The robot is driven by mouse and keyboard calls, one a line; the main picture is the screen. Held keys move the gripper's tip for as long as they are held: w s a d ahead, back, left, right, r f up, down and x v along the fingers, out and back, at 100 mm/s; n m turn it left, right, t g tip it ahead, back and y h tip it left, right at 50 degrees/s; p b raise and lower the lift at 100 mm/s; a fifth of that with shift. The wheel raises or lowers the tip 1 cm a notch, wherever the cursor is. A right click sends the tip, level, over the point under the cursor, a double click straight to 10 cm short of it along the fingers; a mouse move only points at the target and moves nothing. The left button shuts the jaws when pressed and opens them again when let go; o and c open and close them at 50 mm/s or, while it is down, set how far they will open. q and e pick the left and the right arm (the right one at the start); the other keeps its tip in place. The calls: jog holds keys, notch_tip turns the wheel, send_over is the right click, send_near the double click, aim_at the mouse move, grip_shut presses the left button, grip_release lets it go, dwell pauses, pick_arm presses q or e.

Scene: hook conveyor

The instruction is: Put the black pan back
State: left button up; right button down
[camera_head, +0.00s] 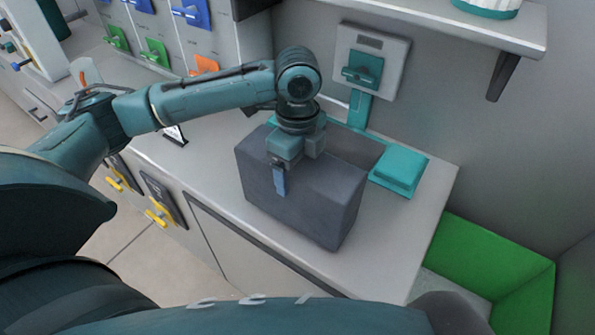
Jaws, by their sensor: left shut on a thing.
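I see no pan that I can make out in the head view. A large dark grey box (318,205) stands on the light grey counter (160,150). My left gripper (283,172) reaches down from above onto the top of the box near its front edge. It is shut on the box, with a blue finger strip against the front face. The wrist hides part of the top and whatever lies right behind it. My right gripper is not in view.
A teal pad (399,170) lies right of the box. A green bin (490,255) stands beyond the counter's right end. The counter's front strip is clear.

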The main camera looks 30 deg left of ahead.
pick_arm(q)
jog(key=shift+f, duration=0.7)
jog(key=shift+f, duration=0.15)
jog(key=o, duration=1.6)
